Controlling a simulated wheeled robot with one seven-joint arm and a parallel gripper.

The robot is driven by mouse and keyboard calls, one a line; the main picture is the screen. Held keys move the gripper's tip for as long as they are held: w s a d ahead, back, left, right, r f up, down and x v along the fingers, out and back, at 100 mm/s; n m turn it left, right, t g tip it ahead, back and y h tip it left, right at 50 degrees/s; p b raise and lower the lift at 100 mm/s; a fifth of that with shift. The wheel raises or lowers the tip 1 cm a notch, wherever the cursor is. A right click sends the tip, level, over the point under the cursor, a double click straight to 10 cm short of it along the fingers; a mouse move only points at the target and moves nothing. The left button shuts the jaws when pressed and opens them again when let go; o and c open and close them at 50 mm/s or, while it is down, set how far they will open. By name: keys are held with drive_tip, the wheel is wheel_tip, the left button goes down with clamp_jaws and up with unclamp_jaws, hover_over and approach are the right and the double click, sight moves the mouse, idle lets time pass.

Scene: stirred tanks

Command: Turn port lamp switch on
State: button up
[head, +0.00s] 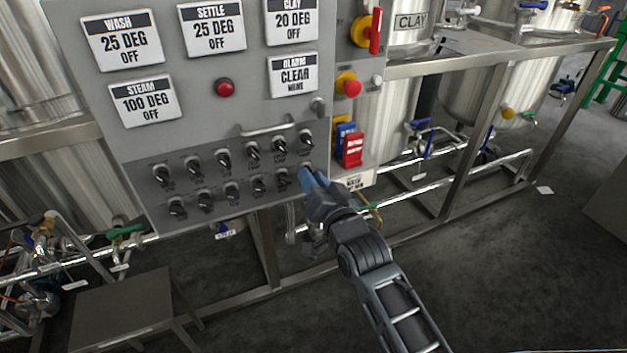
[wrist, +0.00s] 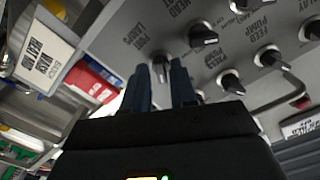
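The grey control panel (head: 235,110) carries two rows of black rotary switches. My gripper (head: 313,177) is at the right end of the lower row and hides the switch there. In the wrist view, my gripper (wrist: 160,88) has its two dark fingers apart, with a black switch (wrist: 160,66) showing between and beyond their tips. A label that seems to read "port lamps" (wrist: 148,34) is beside that switch. The print is inverted and small. I cannot tell whether the fingers touch the knob, and its pointer angle is hidden.
Neighbouring switches (wrist: 203,38) sit close by. A panel handle (head: 268,128) is above the rows. A red switch (head: 352,150) and a red-and-yellow button (head: 348,84) are to the right. A metal table (head: 120,305) stands below left; open floor lies at lower right.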

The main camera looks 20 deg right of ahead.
drive_tip(key=shift+o, duration=0.7)
drive_tip(key=s+b, duration=0.1)
drive_tip(key=s, duration=0.6)
drive_tip(key=shift+s, duration=0.4)
